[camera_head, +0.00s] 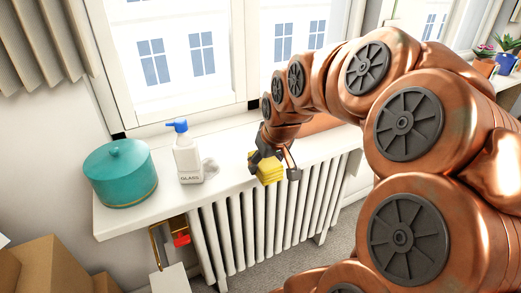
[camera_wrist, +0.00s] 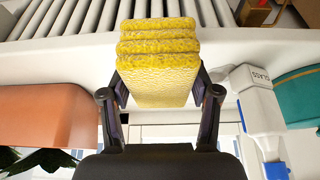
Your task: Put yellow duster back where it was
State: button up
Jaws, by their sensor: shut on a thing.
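The yellow duster (camera_head: 267,168) is a folded, layered cloth block at the front edge of the white windowsill (camera_head: 225,187). My gripper (camera_head: 273,167) is shut on it from above. In the wrist view the duster (camera_wrist: 158,75) sits between both fingers of my gripper (camera_wrist: 160,95), with its folded layers facing the radiator side. I cannot tell whether the duster touches the sill or hangs just above it.
A glass cleaner bottle (camera_head: 187,155) with a blue spray head stands left of the duster, beside a small whitish lump (camera_head: 210,168). A teal lidded pot (camera_head: 120,173) stands at the sill's left end. A radiator (camera_head: 262,225) is below. An orange planter (camera_wrist: 45,120) is on the other side.

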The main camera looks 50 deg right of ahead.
jog(key=shift+w+d+f+p, duration=0.2)
jog(key=shift+w+d+p, duration=0.05)
jog(key=shift+w+d, duration=1.05)
jog(key=shift+w+d+f+p, duration=0.15)
jog(key=shift+w+d+p, duration=0.15)
jog(key=shift+w+d, duration=1.05)
jog(key=shift+w+d+f+p, duration=0.25)
jog(key=shift+w+d, duration=0.7)
jog(key=shift+w, duration=0.65)
jog(key=shift+f, duration=1.7)
jog(key=o, duration=1)
jog(key=shift+r+p, duration=0.1)
jog(key=shift+p, duration=0.2)
